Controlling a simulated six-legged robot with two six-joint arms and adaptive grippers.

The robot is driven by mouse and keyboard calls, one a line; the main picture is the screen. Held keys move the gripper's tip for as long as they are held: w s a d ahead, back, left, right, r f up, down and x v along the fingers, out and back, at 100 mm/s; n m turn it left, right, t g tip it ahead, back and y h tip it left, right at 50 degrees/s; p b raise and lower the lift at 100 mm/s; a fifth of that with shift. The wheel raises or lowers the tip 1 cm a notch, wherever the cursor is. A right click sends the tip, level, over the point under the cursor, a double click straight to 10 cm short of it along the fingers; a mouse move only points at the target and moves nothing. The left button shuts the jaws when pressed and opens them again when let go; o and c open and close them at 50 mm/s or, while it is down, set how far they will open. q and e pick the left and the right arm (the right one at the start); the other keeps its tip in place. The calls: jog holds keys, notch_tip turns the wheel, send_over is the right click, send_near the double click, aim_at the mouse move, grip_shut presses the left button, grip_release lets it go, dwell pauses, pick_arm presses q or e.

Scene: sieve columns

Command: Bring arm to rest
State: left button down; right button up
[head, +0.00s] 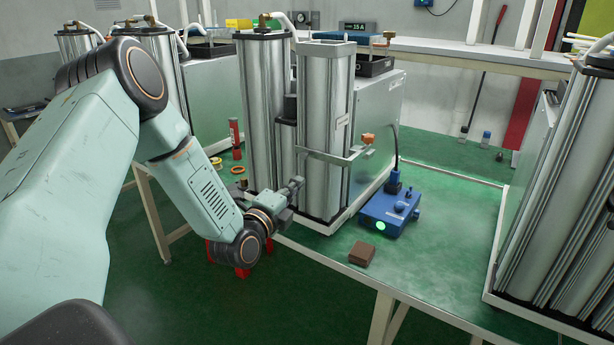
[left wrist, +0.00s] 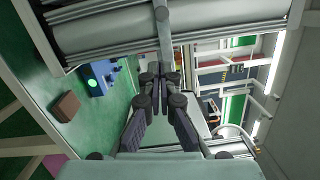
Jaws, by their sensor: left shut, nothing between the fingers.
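My left arm reaches in from the left of the head view. Its gripper (head: 295,186) is at the front of the silver sieve columns (head: 322,130), above the near edge of the green table. In the left wrist view the two fingers (left wrist: 158,78) are together with nothing between them. The columns lie across the top of that view, close beyond the fingertips. I cannot tell whether the fingers touch the columns or the bracket on them. My right gripper is not in view.
A blue box (head: 389,212) with a lit green button and a brown block (head: 362,254) sit on the green table (head: 450,235), right of the gripper. More columns (head: 562,170) stand at the right. The table between is mostly clear.

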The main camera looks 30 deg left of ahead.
pick_arm(q)
jog(key=shift+s+d+r, duration=0.1)
jog(key=shift+s, duration=1.05)
